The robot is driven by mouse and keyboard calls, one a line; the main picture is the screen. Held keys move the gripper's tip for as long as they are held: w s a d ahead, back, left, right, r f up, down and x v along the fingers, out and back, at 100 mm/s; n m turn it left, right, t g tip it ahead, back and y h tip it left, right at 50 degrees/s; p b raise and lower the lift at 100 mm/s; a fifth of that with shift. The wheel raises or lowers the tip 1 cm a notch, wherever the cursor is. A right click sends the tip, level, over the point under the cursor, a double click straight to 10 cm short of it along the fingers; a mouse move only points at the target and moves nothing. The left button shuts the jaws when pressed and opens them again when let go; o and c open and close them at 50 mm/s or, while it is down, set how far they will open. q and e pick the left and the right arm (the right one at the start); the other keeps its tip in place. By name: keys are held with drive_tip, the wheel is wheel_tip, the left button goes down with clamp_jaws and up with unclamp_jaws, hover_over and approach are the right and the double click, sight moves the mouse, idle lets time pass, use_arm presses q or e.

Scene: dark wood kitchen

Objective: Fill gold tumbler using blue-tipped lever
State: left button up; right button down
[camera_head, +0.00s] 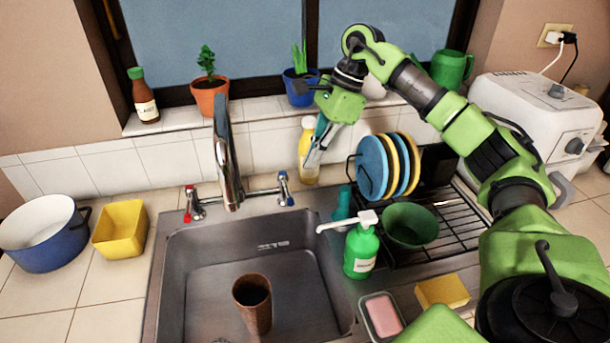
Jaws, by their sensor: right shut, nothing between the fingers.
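A brownish-gold tumbler (254,310) stands in the sink basin (195,265), in front of and slightly right of the tall faucet spout (227,155). No water stream shows from the spout. The blue-tipped lever (284,190) is at the right end of the faucet; a red-tipped lever (190,206) is at its left end. My right gripper (312,161) is shut and empty. It points down above and to the right of the blue-tipped lever in the picture, in front of a yellow bottle (308,171), and does not appear to touch the lever. My left gripper is not in view.
A green soap dispenser (361,251) stands at the sink's right rim, beside a dish rack (463,229) with plates (372,167) and a green bowl (410,225). A pink soap dish (382,316) and yellow sponge (443,291) lie in front. Potted plants (209,95) line the sill.

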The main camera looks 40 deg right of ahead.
drive_tip(key=shift+v, duration=1.9)
